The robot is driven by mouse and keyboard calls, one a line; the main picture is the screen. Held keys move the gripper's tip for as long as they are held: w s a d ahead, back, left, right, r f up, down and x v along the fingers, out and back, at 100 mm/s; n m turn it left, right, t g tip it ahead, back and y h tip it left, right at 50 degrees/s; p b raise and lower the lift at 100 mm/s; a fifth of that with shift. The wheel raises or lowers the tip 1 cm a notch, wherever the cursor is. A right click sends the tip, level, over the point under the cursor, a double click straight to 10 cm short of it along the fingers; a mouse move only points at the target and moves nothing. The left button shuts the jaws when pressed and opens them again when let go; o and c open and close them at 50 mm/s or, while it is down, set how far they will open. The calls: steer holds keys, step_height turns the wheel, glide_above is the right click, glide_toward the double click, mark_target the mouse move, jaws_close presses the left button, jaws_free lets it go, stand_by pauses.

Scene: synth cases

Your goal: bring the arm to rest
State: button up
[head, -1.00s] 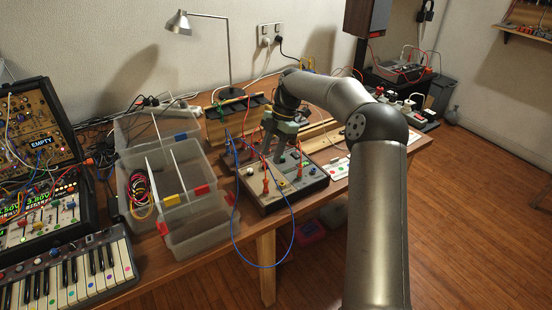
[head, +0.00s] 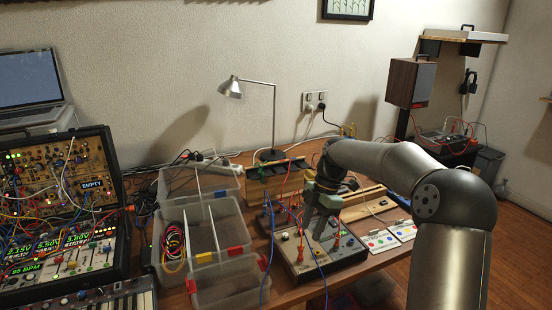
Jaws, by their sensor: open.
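My gripper (head: 314,230) points down over a small grey panel box (head: 308,262) with red-topped plugs and cables, on the wooden table. Its two fingers are apart, with nothing seen between them. Whether the fingertips touch the panel cannot be told. My arm reaches in from the lower right, bent at the elbow, and hides part of the table's right side.
Clear bins (head: 222,283) stand left of the box, one holding coiled cables. A modular synth case (head: 60,190) and a keyboard (head: 105,300) are further left. A desk lamp (head: 232,88) stands behind. Loose blue cables hang near the gripper.

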steer(key=s+a+r+m+t+h+p, duration=0.1)
steer(key=s+m+t+h+p, duration=0.1)
steer(key=s+m, duration=1.9)
steer(key=s+h+p, duration=0.1)
steer(key=s, duration=1)
steer(key=shift+m+t, duration=0.4)
